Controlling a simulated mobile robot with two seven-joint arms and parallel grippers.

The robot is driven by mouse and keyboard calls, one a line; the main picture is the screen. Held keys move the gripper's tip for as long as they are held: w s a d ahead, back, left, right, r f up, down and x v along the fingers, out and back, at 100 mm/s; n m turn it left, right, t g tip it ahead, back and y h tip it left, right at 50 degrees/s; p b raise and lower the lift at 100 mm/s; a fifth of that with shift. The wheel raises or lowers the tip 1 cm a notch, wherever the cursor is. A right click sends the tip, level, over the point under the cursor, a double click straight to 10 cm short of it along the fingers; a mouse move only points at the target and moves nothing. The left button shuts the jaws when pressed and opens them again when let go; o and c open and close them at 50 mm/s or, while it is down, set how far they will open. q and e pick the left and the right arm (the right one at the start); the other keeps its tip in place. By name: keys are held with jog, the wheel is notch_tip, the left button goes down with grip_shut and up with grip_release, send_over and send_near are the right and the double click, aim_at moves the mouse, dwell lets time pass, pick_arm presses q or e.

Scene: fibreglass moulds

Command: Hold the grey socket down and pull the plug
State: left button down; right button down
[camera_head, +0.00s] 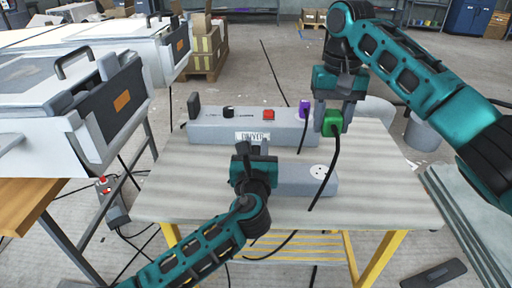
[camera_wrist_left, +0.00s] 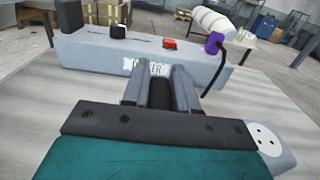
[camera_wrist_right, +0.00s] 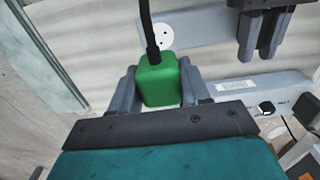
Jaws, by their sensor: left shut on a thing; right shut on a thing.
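The grey socket (camera_head: 322,187) lies on the table with its round white outlet face bare. It also shows in the left wrist view (camera_wrist_left: 283,160) and the right wrist view (camera_wrist_right: 200,27). My left gripper (camera_head: 255,152) is at the socket's left part, shut on it; a dark upright piece shows between its fingers in the left wrist view, and the exact grip is partly hidden. My right gripper (camera_head: 333,104) is shut on the green plug (camera_head: 333,123), with a black cable hanging from it. The plug (camera_wrist_right: 159,80) is apart from the outlet, held above the table.
A long grey box labelled DRIVER (camera_head: 220,130) stands behind the socket, with a black knob, a red switch (camera_head: 269,114) and a purple plug (camera_head: 304,108). The table's (camera_head: 390,190) right part is clear.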

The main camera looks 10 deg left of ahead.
pick_arm(q)
jog(key=c, duration=0.8)
grip_release()
jog(key=s+d, duration=0.1)
jog(key=s, duration=1.1)
jog(key=shift+d, duration=0.15)
jog(key=shift+s, duration=0.1)
pick_arm(e)
jog(key=shift+s, duration=0.1)
